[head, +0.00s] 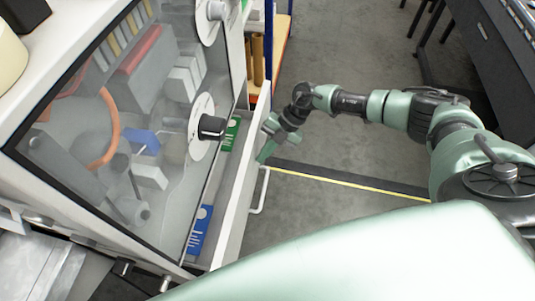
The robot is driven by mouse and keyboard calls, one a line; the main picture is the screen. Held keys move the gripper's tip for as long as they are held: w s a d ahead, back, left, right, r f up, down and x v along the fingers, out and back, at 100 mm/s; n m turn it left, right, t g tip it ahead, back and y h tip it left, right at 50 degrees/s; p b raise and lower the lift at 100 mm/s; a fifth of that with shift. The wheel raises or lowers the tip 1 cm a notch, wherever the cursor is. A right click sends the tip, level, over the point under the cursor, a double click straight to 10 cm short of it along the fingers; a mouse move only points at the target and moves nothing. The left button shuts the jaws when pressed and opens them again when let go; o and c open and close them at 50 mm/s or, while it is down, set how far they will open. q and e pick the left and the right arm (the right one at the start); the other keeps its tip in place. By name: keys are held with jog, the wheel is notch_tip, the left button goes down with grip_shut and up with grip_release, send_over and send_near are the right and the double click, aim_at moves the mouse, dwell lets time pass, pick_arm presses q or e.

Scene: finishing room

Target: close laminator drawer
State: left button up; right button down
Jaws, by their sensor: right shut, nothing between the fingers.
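The laminator (30,90) is a large white machine on the left with a dark-framed clear panel. Its drawer (238,200) stands partly open on the machine's right side, with a white front panel and a white bar handle (262,192). A blue item (199,232) and a green item (230,134) lie inside the drawer. My right gripper (266,144) is shut and empty at the drawer front, beyond the handle in the picture. I cannot tell whether it touches the panel. My left gripper is not in view.
Grey floor (340,225) with a yellow line (345,182) is clear to the right of the drawer. A shelf with a blue post and an orange edge (281,45) stands behind the laminator. A dark machine (495,60) stands at the upper right.

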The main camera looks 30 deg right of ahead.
jog(key=w+a, duration=0.5)
jog(key=a, duration=0.2)
jog(key=shift+w+a+r+b, duration=0.15)
jog(key=shift+w+a+b, duration=0.05)
jog(key=shift+b, duration=0.2)
jog(key=s+d, duration=0.1)
jog(key=d, duration=0.1)
jog(key=s+d+p, duration=0.1)
jog(key=d, duration=0.1)
jog(key=shift+s+r, duration=0.15)
jog(key=v, duration=0.9)
jog(key=shift+s+d+r+b, duration=0.15)
jog(key=shift+s+d+b, duration=0.05)
jog(key=shift+b, duration=0.2)
